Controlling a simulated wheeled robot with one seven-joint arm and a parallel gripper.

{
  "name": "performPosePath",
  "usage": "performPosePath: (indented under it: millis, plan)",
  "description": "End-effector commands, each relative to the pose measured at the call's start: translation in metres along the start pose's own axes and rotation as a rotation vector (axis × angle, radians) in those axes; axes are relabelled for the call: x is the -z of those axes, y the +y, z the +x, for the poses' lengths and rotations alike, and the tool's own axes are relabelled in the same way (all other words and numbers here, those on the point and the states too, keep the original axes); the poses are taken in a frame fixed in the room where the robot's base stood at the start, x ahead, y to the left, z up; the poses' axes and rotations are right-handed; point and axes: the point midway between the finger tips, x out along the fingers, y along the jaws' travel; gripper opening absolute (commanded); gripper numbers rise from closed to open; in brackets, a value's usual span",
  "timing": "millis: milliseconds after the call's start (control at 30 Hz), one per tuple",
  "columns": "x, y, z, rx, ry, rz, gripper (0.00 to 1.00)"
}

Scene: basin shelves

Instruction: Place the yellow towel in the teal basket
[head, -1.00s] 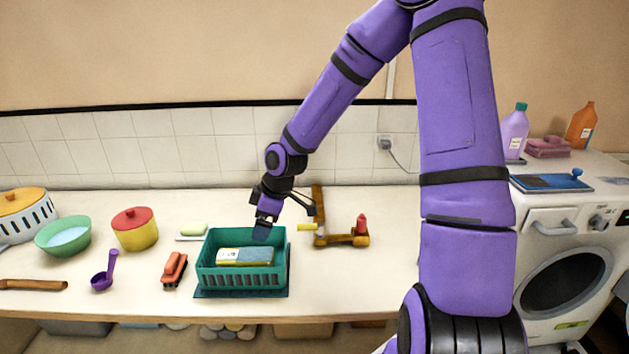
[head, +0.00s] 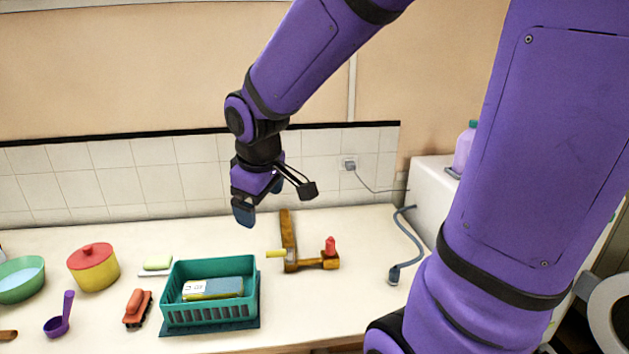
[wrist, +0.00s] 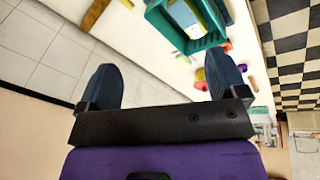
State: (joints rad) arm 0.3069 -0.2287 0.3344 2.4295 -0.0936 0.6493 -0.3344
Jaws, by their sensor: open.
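The teal basket (head: 210,315) stands on a dark mat on the counter in the head view. Inside it lies a folded yellow and blue-grey towel (head: 223,288) with a white label. The basket also shows at the top of the wrist view (wrist: 163,22), with part of the towel (wrist: 207,14) in it. My gripper (head: 258,208) is above and behind the basket, apart from it. Its fingers (wrist: 162,84) are spread wide in the wrist view with nothing between them.
A brown wooden piece (head: 290,248) with a red knob stands right of the basket. Left are a red brush (head: 137,308), a purple ladle (head: 60,318), a red-lidded yellow pot (head: 93,268) and a green bowl (head: 20,278). A grey hose (head: 414,245) lies at the right.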

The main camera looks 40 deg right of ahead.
Motion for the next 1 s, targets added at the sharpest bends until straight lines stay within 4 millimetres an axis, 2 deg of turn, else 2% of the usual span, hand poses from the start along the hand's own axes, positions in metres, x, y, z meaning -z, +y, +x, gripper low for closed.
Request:
performPosePath:
  millis: [33,200,500,700,1000]
  plan:
    - [-0.007,-0.003,-0.014,-0.012,0.016,0.030,0.91]
    - [-0.032,-0.010,-0.052,-0.025,0.059,0.151,0.91]
    - [-0.082,-0.027,-0.103,0.022,0.153,0.354,0.91]
    - [-0.106,-0.034,-0.119,0.068,0.192,0.436,0.91]
    - [-0.112,-0.036,-0.122,0.084,0.201,0.461,0.91]
